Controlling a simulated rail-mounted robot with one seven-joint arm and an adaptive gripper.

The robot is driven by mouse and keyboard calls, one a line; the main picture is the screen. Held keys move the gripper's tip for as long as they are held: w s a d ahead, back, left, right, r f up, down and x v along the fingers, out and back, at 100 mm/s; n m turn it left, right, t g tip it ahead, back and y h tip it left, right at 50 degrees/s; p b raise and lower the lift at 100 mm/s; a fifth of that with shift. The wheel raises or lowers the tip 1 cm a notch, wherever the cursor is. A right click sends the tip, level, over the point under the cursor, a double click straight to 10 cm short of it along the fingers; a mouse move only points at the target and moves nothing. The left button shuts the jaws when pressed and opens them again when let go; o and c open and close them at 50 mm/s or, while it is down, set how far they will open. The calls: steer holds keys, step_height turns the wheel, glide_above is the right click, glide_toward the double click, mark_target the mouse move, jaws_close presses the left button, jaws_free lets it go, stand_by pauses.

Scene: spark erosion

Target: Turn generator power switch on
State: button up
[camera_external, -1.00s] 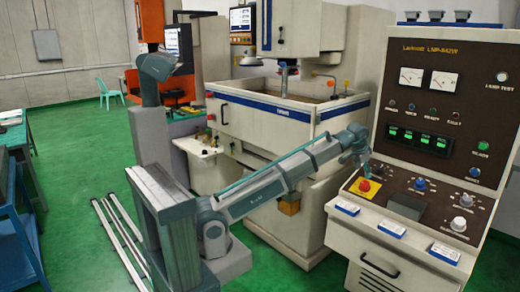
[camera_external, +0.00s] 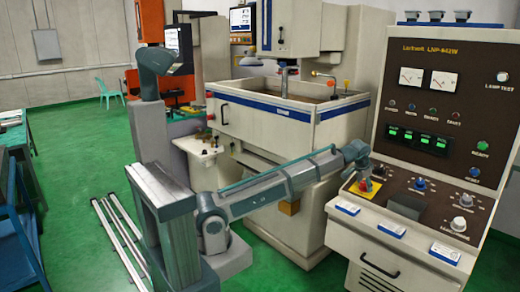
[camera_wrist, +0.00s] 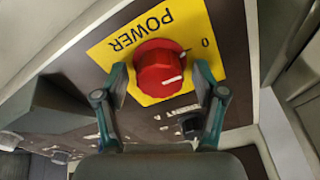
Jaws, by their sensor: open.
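The generator power switch (camera_wrist: 160,68) is a round red knob with a white mark on a yellow plate (camera_wrist: 197,22) lettered POWER. In the wrist view the white mark points right and slightly down, and a "0" is printed at the plate's right. My gripper (camera_wrist: 160,82) is open, one finger on each side of the knob; I cannot tell whether they touch it.
A blue knob (camera_external: 420,183) and other knobs lie to the right on the sloped panel. White labelled boxes (camera_external: 392,229) sit along the console's front ledge. The machine tank (camera_external: 260,112) stands left of the console, behind my arm.

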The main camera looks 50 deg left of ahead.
steer(key=c, duration=1.1)
steer(key=shift+c, duration=0.2)
steer(key=shift+m, duration=0.3)
steer(key=m+p, duration=0.1)
steer(key=m, duration=0.8)
steer(key=shift+h+p, duration=0.3)
steer(key=shift+p, duration=0.05)
steer(key=m, duration=0.4)
steer(key=shift+g+p, duration=0.3)
steer(key=shift+g, duration=0.1)
steer(key=shift+m, duration=2.2)
